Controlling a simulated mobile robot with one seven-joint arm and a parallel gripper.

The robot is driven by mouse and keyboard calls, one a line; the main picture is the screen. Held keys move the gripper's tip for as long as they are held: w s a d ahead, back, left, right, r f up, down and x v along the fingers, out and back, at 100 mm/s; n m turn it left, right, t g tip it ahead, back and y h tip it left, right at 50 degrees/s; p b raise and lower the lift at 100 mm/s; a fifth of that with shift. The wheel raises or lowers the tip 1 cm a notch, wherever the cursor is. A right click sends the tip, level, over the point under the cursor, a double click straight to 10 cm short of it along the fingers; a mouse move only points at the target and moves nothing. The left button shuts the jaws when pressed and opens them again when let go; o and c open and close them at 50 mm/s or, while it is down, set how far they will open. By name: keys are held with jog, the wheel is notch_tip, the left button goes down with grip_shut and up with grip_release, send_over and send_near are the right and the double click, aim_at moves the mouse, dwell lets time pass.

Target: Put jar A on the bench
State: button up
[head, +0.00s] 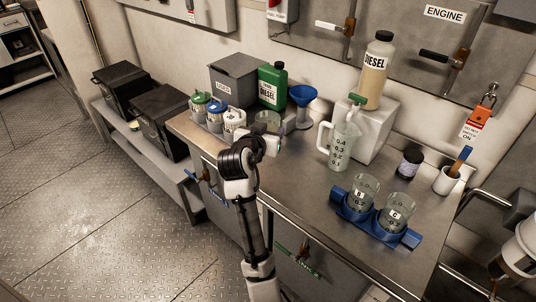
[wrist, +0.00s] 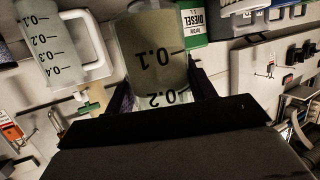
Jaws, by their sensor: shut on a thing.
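My gripper (head: 266,138) is shut on a clear jar (head: 268,120) at the back left of the bench (head: 300,190). In the wrist view this jar (wrist: 153,50) sits between my dark fingers (wrist: 160,88), with 0.1 and 0.2 marks and murky tan contents. Its letter does not show; it matches the two other jars, so I take it as jar A. My gripper hides its lower part in the head view, and I cannot tell whether it touches the bench. Jar B (head: 363,188) and jar C (head: 398,208) stand in a blue holder (head: 409,238) at the right.
White canisters (head: 234,120), a green diesel can (head: 271,84) and a blue funnel (head: 303,96) stand close around the held jar. A measuring jug (head: 345,150) and a tan diesel bottle (head: 377,72) on a white block (head: 375,125) are to the right. The bench's front middle is clear.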

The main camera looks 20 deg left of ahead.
notch_tip(320, 180, down, 10)
jog(key=shift+r+p, duration=0.25)
jog(key=shift+p, duration=0.3)
jog(key=shift+f, duration=0.1)
jog(key=o, duration=1.2)
